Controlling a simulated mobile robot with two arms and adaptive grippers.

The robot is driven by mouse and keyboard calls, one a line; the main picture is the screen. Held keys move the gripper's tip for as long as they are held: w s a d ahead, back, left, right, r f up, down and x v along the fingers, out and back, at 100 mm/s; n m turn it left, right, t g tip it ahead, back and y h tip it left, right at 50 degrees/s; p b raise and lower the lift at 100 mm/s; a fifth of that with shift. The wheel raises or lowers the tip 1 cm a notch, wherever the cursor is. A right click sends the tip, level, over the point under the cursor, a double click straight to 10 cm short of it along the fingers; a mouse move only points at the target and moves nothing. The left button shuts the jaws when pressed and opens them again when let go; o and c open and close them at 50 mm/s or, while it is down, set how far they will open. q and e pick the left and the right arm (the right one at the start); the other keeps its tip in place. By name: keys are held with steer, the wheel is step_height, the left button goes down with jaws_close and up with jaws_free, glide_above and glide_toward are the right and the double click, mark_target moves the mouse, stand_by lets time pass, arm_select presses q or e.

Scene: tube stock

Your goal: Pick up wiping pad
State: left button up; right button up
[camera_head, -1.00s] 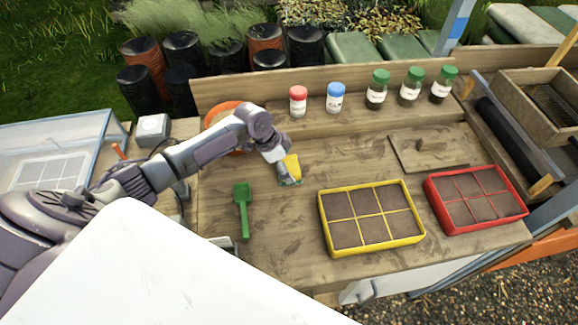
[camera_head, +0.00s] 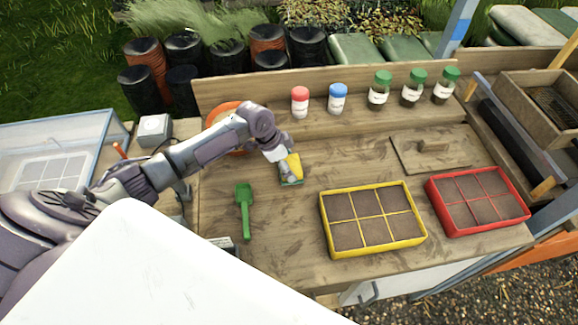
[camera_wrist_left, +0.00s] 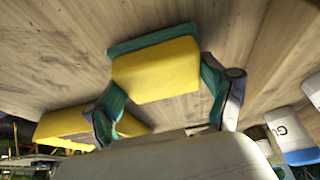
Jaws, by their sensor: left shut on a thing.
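The wiping pad (camera_head: 294,165) is a small block, yellow with a green layer, at the left-centre of the wooden bench. My left gripper (camera_head: 286,167) reaches over from the left and is shut on it. In the left wrist view, the yellow side of the pad (camera_wrist_left: 157,70) faces me, with its green edge beyond. The teal-lined fingers of my left gripper (camera_wrist_left: 160,92) stand at its two sides. I cannot tell clearly whether the pad touches the bench. My right gripper is not in view.
A green scoop (camera_head: 244,208) lies just left of the pad. A yellow tray (camera_head: 335,253) and a red tray (camera_head: 440,229) stand to the right. An orange bowl (camera_head: 222,107) is behind my arm. Several jars, one blue-capped (camera_head: 337,99), line the back ledge.

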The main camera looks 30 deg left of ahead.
mark_target(295, 167)
arm_select(q)
steer(key=r, duration=0.2)
steer(key=r+b, duration=0.1)
steer(key=shift+s+d+r, duration=0.35)
steer(key=shift+s+r, duration=0.05)
steer(key=s+d+r+b, duration=0.2)
steer(key=s+d+r, duration=0.4)
steer(key=s, duration=0.2)
steer(key=shift+s+d+r, duration=0.15)
steer(key=shift+d+r, duration=0.1)
steer(key=shift+d, duration=0.1)
